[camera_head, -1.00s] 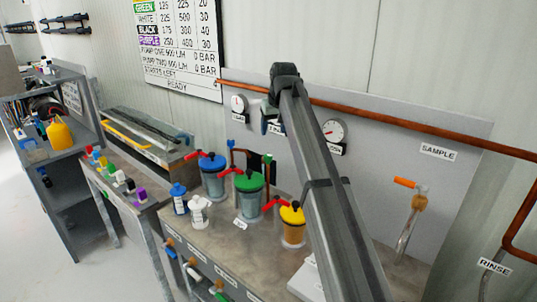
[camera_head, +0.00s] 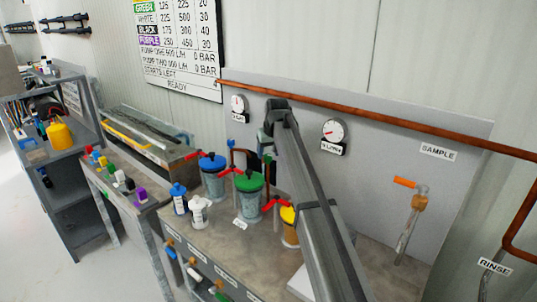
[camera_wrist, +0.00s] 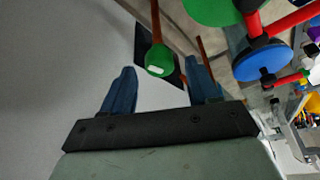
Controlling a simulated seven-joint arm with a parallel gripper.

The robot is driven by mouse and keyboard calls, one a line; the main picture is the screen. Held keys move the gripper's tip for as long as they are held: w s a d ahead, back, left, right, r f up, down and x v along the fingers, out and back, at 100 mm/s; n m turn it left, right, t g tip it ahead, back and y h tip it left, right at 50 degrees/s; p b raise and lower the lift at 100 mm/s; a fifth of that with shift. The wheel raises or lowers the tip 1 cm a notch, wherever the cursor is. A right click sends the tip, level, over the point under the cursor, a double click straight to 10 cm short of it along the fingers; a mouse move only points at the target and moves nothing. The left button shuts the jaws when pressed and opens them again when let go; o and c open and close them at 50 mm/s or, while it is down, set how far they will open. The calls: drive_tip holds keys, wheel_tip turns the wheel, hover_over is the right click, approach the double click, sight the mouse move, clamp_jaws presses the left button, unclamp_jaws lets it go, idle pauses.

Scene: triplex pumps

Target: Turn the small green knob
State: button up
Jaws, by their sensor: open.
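The small green knob (camera_wrist: 159,58), round with a white mark on it, shows in the wrist view between my fingers, in front of a dark square panel. In the head view my gripper (camera_head: 266,141) is at the wall panel behind the jars, mostly hidden by my arm.
Jars with blue (camera_head: 212,162), green (camera_head: 248,181) and yellow (camera_head: 288,214) lids and red handles stand on the bench beside my arm. Two gauges (camera_head: 333,133) (camera_head: 237,104) and a copper pipe (camera_head: 400,121) are on the wall. An orange-handled tap (camera_head: 405,182) is at right.

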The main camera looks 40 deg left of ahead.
drive_tip(key=shift+w+a+f, duration=0.15)
drive_tip(key=shift+a+f, duration=0.05)
drive_tip(key=shift+f, duration=0.45)
drive_tip(key=c, duration=1)
drive_tip(key=shift+m+t, duration=0.3)
drive_tip(key=shift+m, duration=0.5)
drive_tip(key=shift+h, duration=0.3)
drive_tip(key=o, duration=1)
drive_tip(key=v, duration=1.4)
